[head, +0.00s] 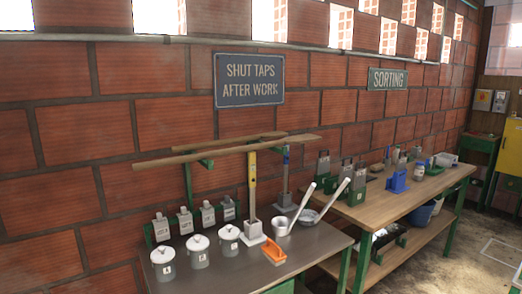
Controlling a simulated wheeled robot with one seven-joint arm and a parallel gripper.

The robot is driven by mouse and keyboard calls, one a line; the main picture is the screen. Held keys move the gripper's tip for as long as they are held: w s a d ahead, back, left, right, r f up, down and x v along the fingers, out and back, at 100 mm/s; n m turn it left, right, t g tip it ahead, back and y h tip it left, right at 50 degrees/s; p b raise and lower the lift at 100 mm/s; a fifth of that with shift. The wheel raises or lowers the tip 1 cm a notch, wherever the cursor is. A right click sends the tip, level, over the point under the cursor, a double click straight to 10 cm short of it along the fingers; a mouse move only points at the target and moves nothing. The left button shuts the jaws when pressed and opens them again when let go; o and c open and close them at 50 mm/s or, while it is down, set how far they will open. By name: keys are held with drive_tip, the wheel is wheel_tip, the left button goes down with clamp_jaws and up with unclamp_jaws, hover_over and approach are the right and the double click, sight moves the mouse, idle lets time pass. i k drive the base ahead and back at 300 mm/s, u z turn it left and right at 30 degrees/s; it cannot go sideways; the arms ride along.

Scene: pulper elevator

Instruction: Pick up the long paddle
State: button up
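Two wooden paddles lie roughly level on green brackets (206,162) in front of the brick wall, above the dark table. The front paddle (215,153) looks the longer one; its thin shaft starts at the left and its flatter, wider end is at the right. The other paddle (225,141) lies just behind and above it and looks shorter. The upright yellow-and-grey post (252,190) and a blue-topped post (286,175) stand close under the right part of the paddles. My gripper is not in view.
A wooden bench (385,205) stands to the right, with a blue holder (396,181). Open floor (440,260) lies at the lower right.

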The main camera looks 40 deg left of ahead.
sight(307, 138)
drive_tip(key=u, duration=2.65)
drive_tip(key=k, duration=1.1)
drive_tip(key=u, duration=1.15)
drive_tip(key=i, duration=2.15)
drive_tip(key=z, duration=1.1)
drive_tip(key=i, duration=1.1)
drive_tip(key=z, duration=1.5)
drive_tip(key=i, duration=0.6)
drive_tip(key=z, duration=0.5)
